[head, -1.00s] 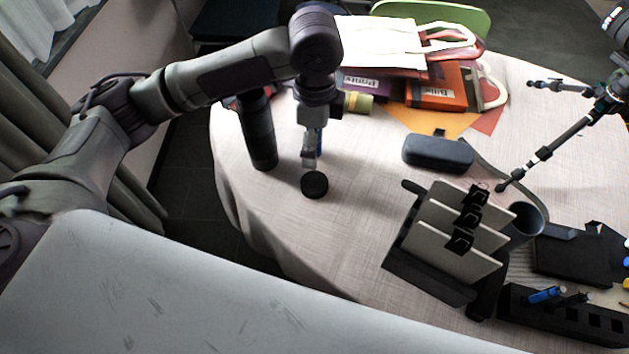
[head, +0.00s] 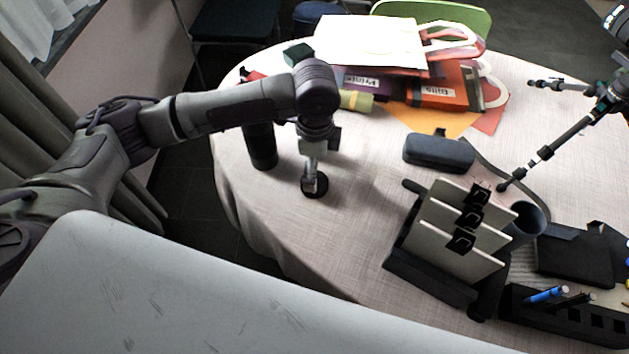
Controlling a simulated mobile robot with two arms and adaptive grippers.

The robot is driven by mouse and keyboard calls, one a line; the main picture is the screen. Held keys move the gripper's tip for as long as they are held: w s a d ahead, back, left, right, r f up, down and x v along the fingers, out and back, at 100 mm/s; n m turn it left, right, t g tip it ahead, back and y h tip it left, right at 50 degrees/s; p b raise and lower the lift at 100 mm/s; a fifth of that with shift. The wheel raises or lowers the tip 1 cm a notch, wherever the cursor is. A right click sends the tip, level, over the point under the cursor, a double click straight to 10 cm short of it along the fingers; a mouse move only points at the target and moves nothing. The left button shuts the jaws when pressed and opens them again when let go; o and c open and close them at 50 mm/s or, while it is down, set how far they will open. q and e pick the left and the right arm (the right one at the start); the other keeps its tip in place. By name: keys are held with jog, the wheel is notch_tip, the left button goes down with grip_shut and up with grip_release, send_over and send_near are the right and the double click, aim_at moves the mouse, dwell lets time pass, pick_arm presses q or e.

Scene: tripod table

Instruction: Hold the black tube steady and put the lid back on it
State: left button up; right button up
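The black tube (head: 262,146) stands upright near the left edge of the table; my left arm hides its upper part. The round black lid (head: 316,194) lies on the cloth to the right of the tube and nearer to me. My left gripper (head: 311,186) points down right over the lid, with its fingertips at the lid. Whether the fingers are closed on the lid I cannot tell. My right gripper is not in view.
A black glasses case (head: 438,154), a file rack (head: 425,275) with clipped folders, a cup (head: 524,222) and a pen tray (head: 565,318) stand to the right. Bags and folders (head: 370,45) lie at the back. A tripod leg (head: 540,155) stands right. Bare cloth surrounds the lid.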

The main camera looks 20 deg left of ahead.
pick_arm(q)
notch_tip(320, 180, down, 5)
jog(key=shift+a+f, duration=0.1)
jog(key=shift+a, duration=0.05)
dwell(0.4)
jog(key=c, duration=1)
jog(key=shift+c, duration=0.2)
jog(key=shift+r, duration=0.7)
notch_tip(320, 180, up, 3)
jog(key=shift+f, duration=0.1)
jog(key=s+d+r, duration=0.4)
jog(key=d+r, duration=0.3)
jog(key=d, duration=0.4)
jog(key=shift+s, duration=0.3)
